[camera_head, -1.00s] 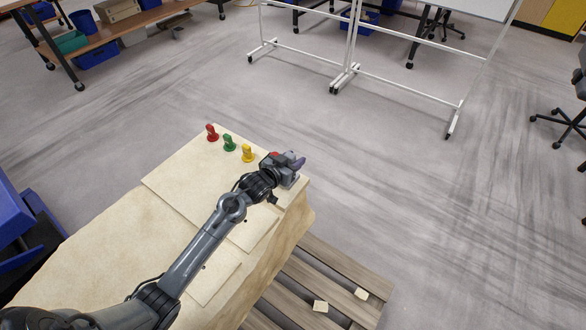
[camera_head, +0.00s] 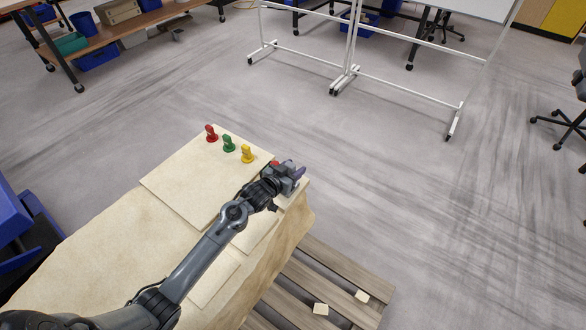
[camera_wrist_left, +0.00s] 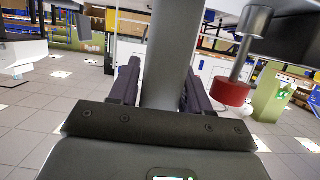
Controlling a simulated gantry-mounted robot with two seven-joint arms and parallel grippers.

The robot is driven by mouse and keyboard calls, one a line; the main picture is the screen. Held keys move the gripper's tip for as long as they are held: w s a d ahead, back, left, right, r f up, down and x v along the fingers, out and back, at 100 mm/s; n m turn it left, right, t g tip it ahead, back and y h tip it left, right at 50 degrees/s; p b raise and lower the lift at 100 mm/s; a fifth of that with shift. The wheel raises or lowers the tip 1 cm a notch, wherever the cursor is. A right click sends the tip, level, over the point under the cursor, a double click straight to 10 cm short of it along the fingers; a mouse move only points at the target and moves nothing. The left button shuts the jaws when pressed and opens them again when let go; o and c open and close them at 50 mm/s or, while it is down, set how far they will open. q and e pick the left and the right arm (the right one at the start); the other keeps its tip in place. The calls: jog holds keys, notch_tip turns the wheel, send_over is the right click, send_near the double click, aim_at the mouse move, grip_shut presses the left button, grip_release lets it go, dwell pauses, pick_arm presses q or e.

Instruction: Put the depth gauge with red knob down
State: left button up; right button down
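My left gripper (camera_head: 295,172) is over the right corner of the pale stone block (camera_head: 130,215). In the left wrist view its two fingers (camera_wrist_left: 165,88) stand either side of a thick grey bar (camera_wrist_left: 170,50), which looks like the body of the depth gauge. The gauge's red knob (camera_wrist_left: 231,91) hangs on a short metal rod to the right of the fingers. A bit of this red (camera_head: 275,163) also shows beside the gripper in the head view. The gauge's lower end is mostly hidden, so contact with the stone cannot be told. My right gripper is out of view.
A red peg (camera_head: 211,133), a green peg (camera_head: 229,144) and a yellow peg (camera_head: 247,153) stand in a row along the block's far edge, left of my gripper. A wooden pallet (camera_head: 335,275) lies under the block. Open floor lies beyond.

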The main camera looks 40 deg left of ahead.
pick_arm(q)
jog(key=shift+o, duration=1.4)
jog(key=shift+r, duration=0.1)
jog(key=shift+r, duration=0.15)
jog(key=p+v, duration=0.3)
jog(key=v, duration=0.9)
jog(key=s+d+f+g, duration=0.1)
jog(key=s+d+g, duration=0.2)
jog(key=s+d, duration=0.2)
jog(key=s+d+f+m+g, duration=0.1)
jog(key=s+d+g, duration=0.3)
jog(key=s, duration=0.8)
jog(key=s+d+f+m+g, duration=0.1)
jog(key=s+d+g, duration=0.3)
jog(key=s+d, duration=0.2)
jog(key=shift+s+f+h, duration=0.4)
jog(key=shift+s, duration=0.8)
jog(key=shift+r, duration=0.1)
